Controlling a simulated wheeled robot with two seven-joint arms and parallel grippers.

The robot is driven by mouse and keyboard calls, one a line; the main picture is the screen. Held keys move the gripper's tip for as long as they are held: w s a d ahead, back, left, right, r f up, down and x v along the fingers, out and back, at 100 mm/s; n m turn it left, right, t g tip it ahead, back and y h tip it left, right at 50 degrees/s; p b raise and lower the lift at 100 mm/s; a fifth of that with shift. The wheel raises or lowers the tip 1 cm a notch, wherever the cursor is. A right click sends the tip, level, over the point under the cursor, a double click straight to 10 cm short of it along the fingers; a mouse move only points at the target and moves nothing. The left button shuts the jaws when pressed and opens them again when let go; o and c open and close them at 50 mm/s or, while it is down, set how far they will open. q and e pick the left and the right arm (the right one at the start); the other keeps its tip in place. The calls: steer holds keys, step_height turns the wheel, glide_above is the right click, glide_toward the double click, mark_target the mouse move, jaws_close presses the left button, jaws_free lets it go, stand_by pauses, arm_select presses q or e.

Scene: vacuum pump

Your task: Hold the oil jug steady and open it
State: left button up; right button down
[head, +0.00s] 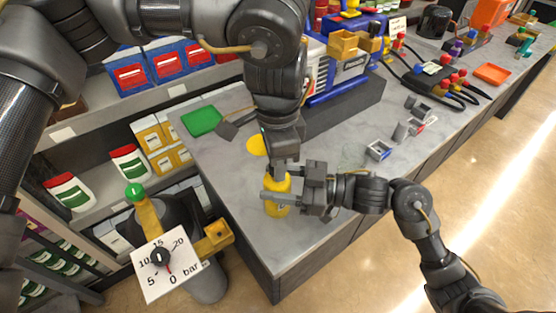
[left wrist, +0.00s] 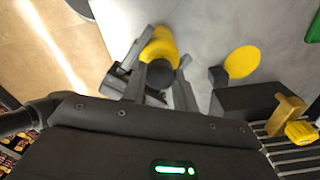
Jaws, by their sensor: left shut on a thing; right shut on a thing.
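The yellow oil jug (head: 277,207) stands upright on the grey counter, near its front left part. My right gripper (head: 276,193) reaches in from the right and is shut on the jug's body. My left gripper (head: 281,168) points down from above and is shut at the jug's top, on the cap, which its fingers mostly hide in the head view. In the left wrist view the jug (left wrist: 160,43) shows beyond a dark round cap (left wrist: 161,74), with my right gripper's fingers (left wrist: 128,72) beside the body.
A yellow disc (head: 257,145) and a green tray (head: 202,121) lie behind the jug on the counter (head: 330,225). A dark grey block (head: 345,105) and small grey parts (head: 378,150) lie to the right. A pressure gauge (head: 166,262) stands at the front left.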

arm_select(q)
steer(key=shift+r, duration=0.9)
steer(key=shift+r, duration=2.05)
arm_select(e)
steer(key=shift+c, duration=2.4)
jaws_free()
arm_select(q)
steer(key=shift+f+b, duration=0.9)
arm_select(e)
steer(key=d, duration=0.3)
steer(key=s+d, duration=0.1)
steer(key=d, duration=0.6)
steer(key=shift+s+d+f, duration=0.15)
steer(key=shift+s+d, duration=0.05)
steer(key=shift+s, duration=0.1)
steer(key=shift+s+d, duration=0.15)
steer(key=shift+d, duration=0.6)
